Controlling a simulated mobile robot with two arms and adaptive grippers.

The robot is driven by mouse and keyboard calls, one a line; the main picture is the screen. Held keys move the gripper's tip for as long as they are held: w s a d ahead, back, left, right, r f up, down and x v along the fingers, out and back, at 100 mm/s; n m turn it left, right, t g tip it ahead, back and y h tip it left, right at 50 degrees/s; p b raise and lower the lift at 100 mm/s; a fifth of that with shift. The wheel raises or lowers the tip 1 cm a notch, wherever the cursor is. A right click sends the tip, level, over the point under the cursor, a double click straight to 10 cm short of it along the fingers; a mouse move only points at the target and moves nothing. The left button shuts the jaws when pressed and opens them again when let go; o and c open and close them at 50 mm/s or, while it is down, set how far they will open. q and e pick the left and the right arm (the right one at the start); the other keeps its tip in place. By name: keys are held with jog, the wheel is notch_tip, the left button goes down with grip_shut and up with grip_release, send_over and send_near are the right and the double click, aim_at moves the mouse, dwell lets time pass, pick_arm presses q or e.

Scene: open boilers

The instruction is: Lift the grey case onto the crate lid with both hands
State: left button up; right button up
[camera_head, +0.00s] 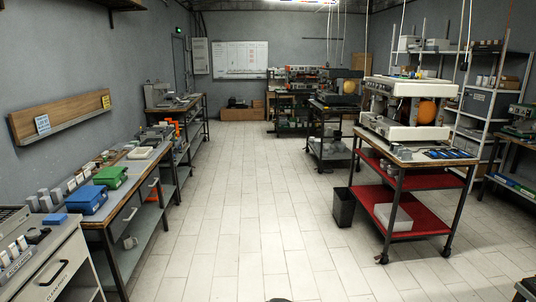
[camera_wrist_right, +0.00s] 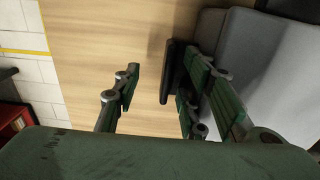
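In the right wrist view, a large grey body (camera_wrist_right: 275,65), which looks like the grey case, fills the right side on a pale wooden surface. A dark upright bar (camera_wrist_right: 174,72), possibly its handle, stands at its left edge. My right gripper (camera_wrist_right: 160,88) is open, with green-padded fingers. One finger is left of the bar with a clear gap; the others are close to its right, beside the grey body. I cannot tell whether they touch. My left gripper is not in view. I cannot make out the crate lid in either view.
In the head view, a workbench with a blue box (camera_head: 87,200) and a green box (camera_head: 110,176) runs along the left wall. A trolley with red shelves (camera_head: 420,180) and a black bin (camera_head: 342,207) stand at right. The tiled floor (camera_head: 258,215) between is clear.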

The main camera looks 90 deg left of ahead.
jog(key=o, duration=0.6)
jog(key=shift+c, duration=0.2)
notch_tip(320, 180, up, 12)
dwell(0.4)
jog(key=shift+d, duration=0.1)
